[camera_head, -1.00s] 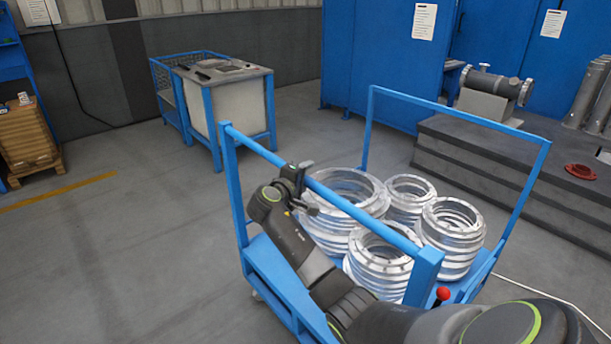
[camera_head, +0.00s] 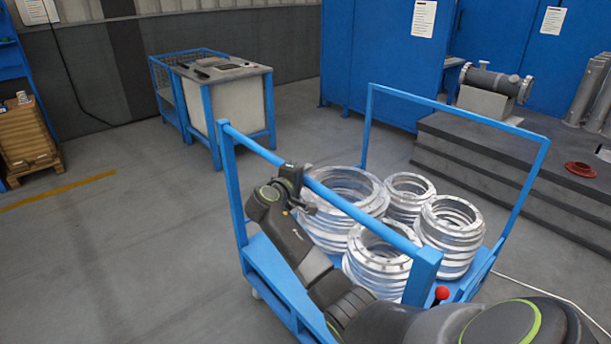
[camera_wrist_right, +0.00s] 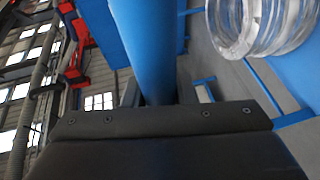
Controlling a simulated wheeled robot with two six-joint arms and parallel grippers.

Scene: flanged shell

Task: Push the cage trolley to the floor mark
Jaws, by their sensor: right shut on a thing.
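The blue cage trolley (camera_head: 459,114) stands on the grey floor at the lower right of the head view. It carries several stacks of shiny metal flanged rings (camera_head: 452,236). My right gripper (camera_head: 300,176) is shut on the trolley's near top rail, towards its left end. In the right wrist view the blue rail (camera_wrist_right: 144,45) runs down between the jaws. A metal ring (camera_wrist_right: 236,28) shows beside it. My left gripper is not in view. I see no clear floor mark; a yellow line (camera_head: 58,191) lies on the floor at the left.
A blue-framed bin (camera_head: 240,106) with a wire basket stands at the back. A pallet with stacked boxes (camera_head: 27,137) is at the left. A dark stepped platform (camera_head: 470,158) with pipe parts lies right of the trolley. Open floor (camera_head: 130,245) lies to the left.

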